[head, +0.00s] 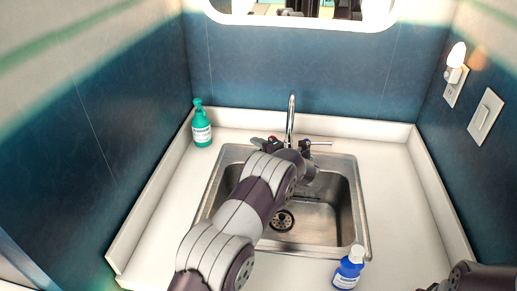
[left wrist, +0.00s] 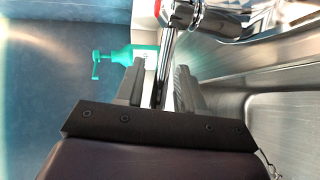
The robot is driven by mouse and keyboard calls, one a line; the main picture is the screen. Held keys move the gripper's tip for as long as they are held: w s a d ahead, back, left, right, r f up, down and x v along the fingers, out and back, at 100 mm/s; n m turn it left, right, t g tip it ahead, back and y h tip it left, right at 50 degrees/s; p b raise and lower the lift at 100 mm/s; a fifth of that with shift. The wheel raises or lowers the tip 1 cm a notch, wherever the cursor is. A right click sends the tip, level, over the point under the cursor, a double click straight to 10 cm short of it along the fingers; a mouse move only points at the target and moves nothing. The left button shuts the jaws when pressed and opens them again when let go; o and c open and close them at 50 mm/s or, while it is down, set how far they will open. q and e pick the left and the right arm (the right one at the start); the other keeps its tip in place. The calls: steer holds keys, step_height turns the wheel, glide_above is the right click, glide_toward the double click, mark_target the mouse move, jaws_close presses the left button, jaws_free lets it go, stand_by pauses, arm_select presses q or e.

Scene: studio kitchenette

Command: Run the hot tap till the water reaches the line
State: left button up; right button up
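The chrome tap spout (head: 291,112) stands behind the steel sink (head: 345,185). A red-marked hot tap (head: 271,141) is left of the spout, partly behind my left gripper. In the left wrist view its chrome lever (left wrist: 166,52) runs between the fingers of my left gripper (left wrist: 158,82), with gaps showing on both sides. The gripper is open around the lever. The other lever (head: 320,143) points right. The drain (head: 282,220) shows in the basin; I see no water stream and no fill line.
A teal pump bottle (head: 201,125) stands on the counter left of the sink. A blue bottle with a white cap (head: 348,270) stands at the sink's front right edge. The counter right of the sink (head: 395,190) is clear. Walls enclose both sides and the back.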

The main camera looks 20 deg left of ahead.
arm_select(q)
steer(key=v, duration=1.2)
steer(key=shift+s+d, duration=0.2)
steer(key=shift+d, duration=0.1)
